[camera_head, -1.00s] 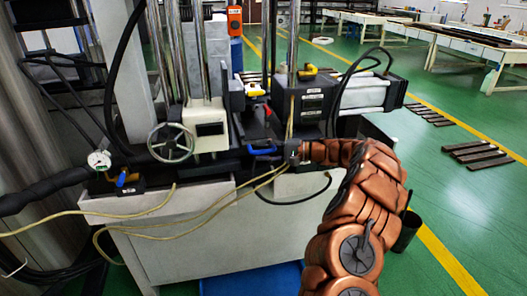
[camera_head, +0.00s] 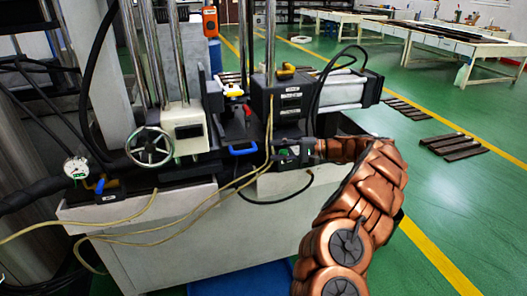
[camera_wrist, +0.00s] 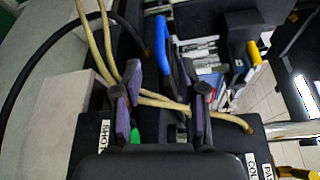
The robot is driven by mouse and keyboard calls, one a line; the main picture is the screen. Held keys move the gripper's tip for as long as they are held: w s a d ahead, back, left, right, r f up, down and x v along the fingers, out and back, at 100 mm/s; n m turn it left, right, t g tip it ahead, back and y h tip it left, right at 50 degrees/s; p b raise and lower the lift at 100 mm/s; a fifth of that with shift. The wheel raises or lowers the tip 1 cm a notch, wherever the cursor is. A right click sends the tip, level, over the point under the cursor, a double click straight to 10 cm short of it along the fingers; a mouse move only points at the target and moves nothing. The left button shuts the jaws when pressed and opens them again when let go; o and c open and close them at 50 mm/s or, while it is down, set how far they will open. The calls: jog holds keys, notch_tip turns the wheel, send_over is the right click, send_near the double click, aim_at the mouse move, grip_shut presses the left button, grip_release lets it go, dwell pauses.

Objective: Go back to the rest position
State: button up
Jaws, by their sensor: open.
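My gripper (camera_wrist: 162,113) is open in the wrist view, its two purple-padded fingers apart with nothing gripped between them. Pale yellow hoses (camera_wrist: 101,50) run beneath and across the fingers; I cannot tell whether they touch. In the head view my copper-coloured arm reaches from the lower right to the machine's front. The gripper itself is hard to make out there, beside a small dark control box (camera_head: 287,157). The blue handle (camera_head: 243,151) on the machine is left of it, and also shows in the wrist view (camera_wrist: 161,45).
The moulding machine with its handwheel (camera_head: 150,147) and white cabinet (camera_head: 200,250) fills the left and centre. Yellow hoses and a black cable hang across its front. Dark slats (camera_head: 453,146) lie on the green floor at right, where there is free room. White tables (camera_head: 455,42) stand behind.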

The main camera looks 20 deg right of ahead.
jog(key=shift+s+d+r, duration=0.1)
jog(key=shift+s+d, duration=0.15)
jog(key=shift+d, duration=0.15)
jog(key=s+a+r+n+g+h+p, duration=0.1)
jog(key=s+a+r+n+g, duration=0.2)
jog(key=s+a, duration=0.45)
jog(key=s+a+r+n+g+h+p, duration=0.1)
jog(key=s+a+r+g, duration=0.3)
jog(key=a, duration=0.7)
jog(key=s+a+r+n+g+h+p, duration=0.1)
jog(key=s+a+r+n+g, duration=0.15)
jog(key=s+a+r, duration=0.5)
jog(key=s+a+f+n+g+h+p, duration=0.1)
jog(key=s+f+h, duration=0.2)
jog(key=s, duration=0.5)
jog(key=s+a+f+h+p, duration=0.1)
jog(key=s+f+h, duration=0.15)
jog(key=s, duration=0.45)
jog(key=s+d+f+h, duration=0.2)
jog(key=s+d+h, duration=0.1)
jog(key=s+d, duration=0.2)
jog(key=s+d+f+h+p, duration=0.1)
jog(key=s+d+f+h, duration=0.1)
jog(key=s+d, duration=0.4)
jog(key=s+t+h, duration=0.1)
jog(key=s, duration=0.1)
jog(key=shift+s+d+f+h, duration=0.15)
jog(key=shift+s+f+h, duration=0.1)
jog(key=shift+s+h, duration=0.1)
